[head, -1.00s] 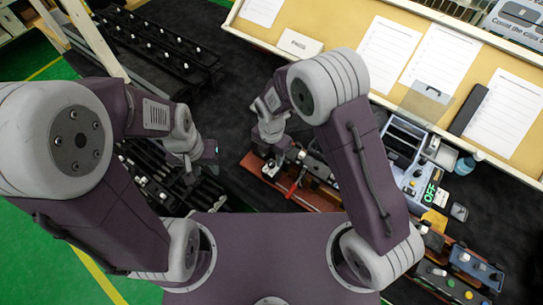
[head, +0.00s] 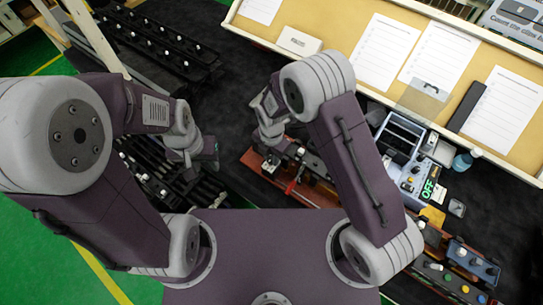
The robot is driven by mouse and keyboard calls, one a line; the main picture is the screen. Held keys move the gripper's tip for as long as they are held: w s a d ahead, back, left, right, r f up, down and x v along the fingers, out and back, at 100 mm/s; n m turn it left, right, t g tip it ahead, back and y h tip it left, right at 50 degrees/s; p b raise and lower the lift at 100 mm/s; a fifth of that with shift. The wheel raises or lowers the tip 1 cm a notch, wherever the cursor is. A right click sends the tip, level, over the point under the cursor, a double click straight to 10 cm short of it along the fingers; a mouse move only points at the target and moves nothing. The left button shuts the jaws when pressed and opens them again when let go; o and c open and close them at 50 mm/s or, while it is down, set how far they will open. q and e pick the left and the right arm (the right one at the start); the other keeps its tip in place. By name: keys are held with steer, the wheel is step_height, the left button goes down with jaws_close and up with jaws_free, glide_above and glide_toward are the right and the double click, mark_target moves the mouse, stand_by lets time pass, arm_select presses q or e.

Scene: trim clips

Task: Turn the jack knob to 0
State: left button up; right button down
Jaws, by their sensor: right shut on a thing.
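A long reddish-brown board (head: 252,160) lies on the dark surface below my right gripper, with small fittings and a red lever (head: 291,187) on it. My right gripper (head: 276,151) points down at the left part of this board. It is shut on the jack knob, which is mostly hidden under the fingers. The knob's number marks cannot be read from here. My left gripper (head: 208,166) hangs to the left, over black rails, apart from the board. Its fingers are too small and dark to tell open from shut.
Blue and dark boxes with knobs (head: 472,262) lie at lower right. Behind is a tan board (head: 345,40) with paper sheets. Black racks (head: 160,45) stand at upper left.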

steer(key=m+b, duration=0.1)
steer(key=m, duration=0.3)
steer(key=shift+m, duration=0.3)
steer(key=m, duration=0.4)
steer(key=shift+r+b, duration=0.1)
steer(key=shift+b, duration=0.3)
steer(key=m, duration=0.5)
steer(key=shift+w+a+b, duration=0.1)
steer(key=shift+b, duration=0.2)
steer(key=m, duration=0.4)
steer(key=shift+r+m, duration=0.1)
steer(key=shift+m, duration=0.2)
steer(key=m+b, duration=0.1)
steer(key=m, duration=1.2)
steer(key=shift+m+b, duration=0.3)
steer(key=shift+m, duration=1.8)
